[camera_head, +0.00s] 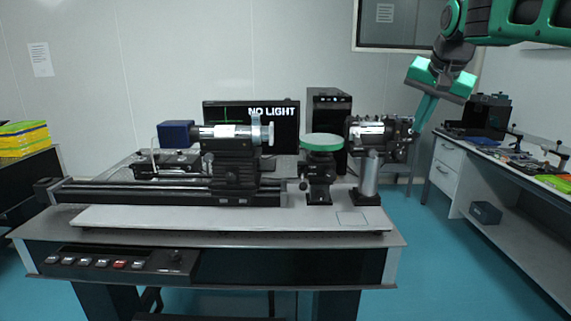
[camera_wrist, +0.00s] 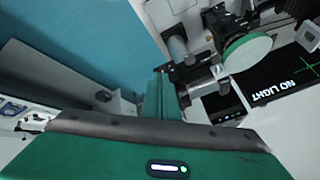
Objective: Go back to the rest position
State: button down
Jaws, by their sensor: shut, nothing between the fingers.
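My gripper (camera_head: 424,112) is at the upper right of the head view, its green fingers together and pointing down. The fingertips are close to the right end of the metal cylinder assembly (camera_head: 372,131) on its post; I cannot tell whether they touch it. In the wrist view the fingers (camera_wrist: 160,95) are also together with nothing visible between them, and the cylinder assembly (camera_wrist: 205,82) shows just to their right.
The optical table (camera_head: 230,240) carries a rail with a lens tube (camera_head: 228,131) and a green-topped round stage (camera_head: 321,142). A monitor (camera_head: 236,115) behind reads "NO LIGHT". A side bench (camera_head: 490,187) stands right, a black box (camera_head: 486,212) beneath it. Yellow trays (camera_head: 24,140) are left.

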jog(key=s+d+f+g, duration=0.2)
jog(key=s+d+f, duration=0.3)
jog(key=s+f, duration=0.45)
jog(key=s+d+f+g, duration=0.2)
jog(key=s+d+f, duration=0.2)
jog(key=s+f, duration=0.55)
jog(key=s+f+g, duration=0.1)
jog(key=s+f, duration=0.2)
jog(key=s, duration=0.4)
jog(key=s+f+g, duration=0.1)
jog(key=s+f, duration=0.2)
jog(key=s, duration=0.3)
jog(key=s+f+n+y, duration=0.1)
jog(key=s+f, duration=0.3)
jog(key=s, duration=0.3)
jog(key=shift+s+a+g, duration=0.3)
jog(key=shift+a+g, duration=0.1)
jog(key=shift+r, duration=0.1)
